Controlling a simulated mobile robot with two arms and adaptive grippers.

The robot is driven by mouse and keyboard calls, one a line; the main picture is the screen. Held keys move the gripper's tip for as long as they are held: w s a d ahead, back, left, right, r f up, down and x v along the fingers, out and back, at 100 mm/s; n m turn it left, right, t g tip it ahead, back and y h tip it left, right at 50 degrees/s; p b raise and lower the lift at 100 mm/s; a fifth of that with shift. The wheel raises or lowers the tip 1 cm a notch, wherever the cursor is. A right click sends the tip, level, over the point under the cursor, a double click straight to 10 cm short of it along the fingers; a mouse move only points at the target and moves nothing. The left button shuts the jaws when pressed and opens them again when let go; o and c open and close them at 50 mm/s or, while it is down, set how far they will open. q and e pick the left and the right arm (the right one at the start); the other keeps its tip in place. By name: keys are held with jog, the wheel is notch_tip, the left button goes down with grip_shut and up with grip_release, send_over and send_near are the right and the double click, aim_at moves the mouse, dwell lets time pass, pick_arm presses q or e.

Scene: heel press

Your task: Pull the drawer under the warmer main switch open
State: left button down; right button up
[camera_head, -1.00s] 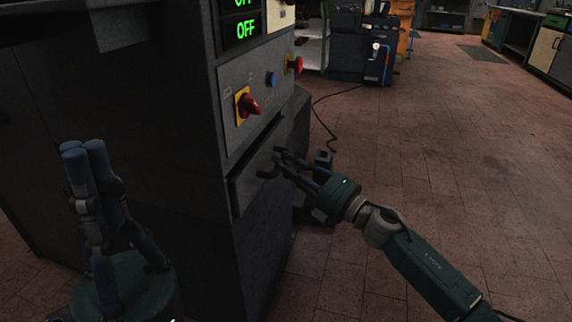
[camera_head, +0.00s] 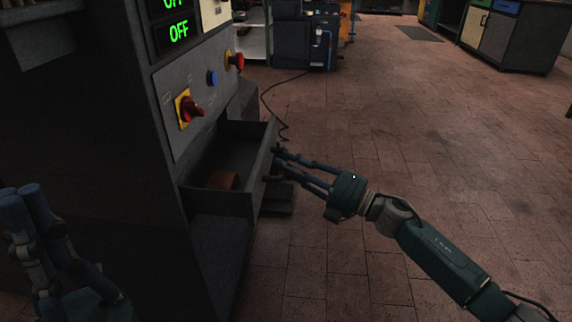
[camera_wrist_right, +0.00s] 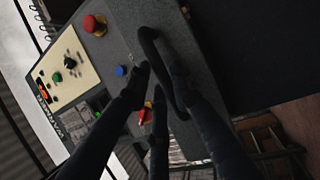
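The grey drawer (camera_head: 232,203) under the red-and-yellow warmer main switch (camera_head: 188,109) stands open, its inside showing. The dark drawer handle (camera_wrist_right: 151,42) is a curved bar on the drawer front. My right gripper (camera_head: 276,165) is at the handle, its fingers on both sides of it and apparently closed around it; exact contact is hard to see. In the right wrist view, the switch knob (camera_wrist_right: 146,113) shows between the fingers. My left gripper (camera_head: 22,195) is at the lower left, fingers upright, away from the drawer; its opening is unclear.
A brown round object (camera_head: 223,180) lies inside the drawer. A blue button (camera_head: 211,78) and a red emergency button (camera_head: 237,61) are on the panel above. A cable (camera_head: 270,95) lies on the floor behind. The tiled floor to the right is free.

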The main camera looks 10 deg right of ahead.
jog(key=shift+o, duration=1.3)
jog(key=v, duration=1.2)
